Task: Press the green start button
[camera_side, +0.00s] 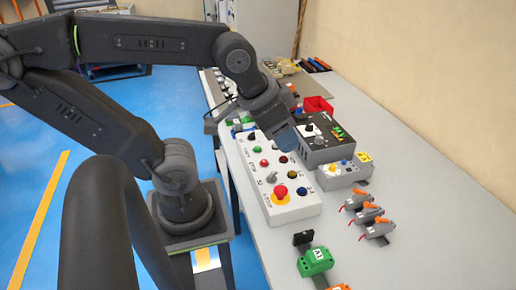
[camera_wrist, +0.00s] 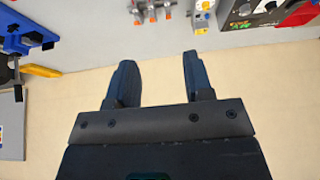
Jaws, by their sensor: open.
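A light grey control box (camera_side: 296,211) lies on the table in the side view, with several buttons and knobs on top. A green button (camera_side: 257,149) sits near its far end. A red button (camera_side: 264,163) and a large red mushroom button on a yellow base (camera_side: 281,192) are nearer the camera. My gripper (camera_side: 289,140) appears beside the far right part of the box, right of the green button; its height above the box is hard to tell. In the wrist view my gripper (camera_wrist: 157,66) has its two dark fingers apart with nothing between them. The green button cannot be made out there.
A dark-topped box (camera_side: 322,136) and a small grey box (camera_side: 346,171) stand right of the control box. A red bin (camera_side: 318,105) is behind. Grey and orange clamps (camera_side: 365,214) and a green block (camera_side: 315,261) lie nearer. The right table area is clear; a beige wall (camera_side: 430,60) borders it.

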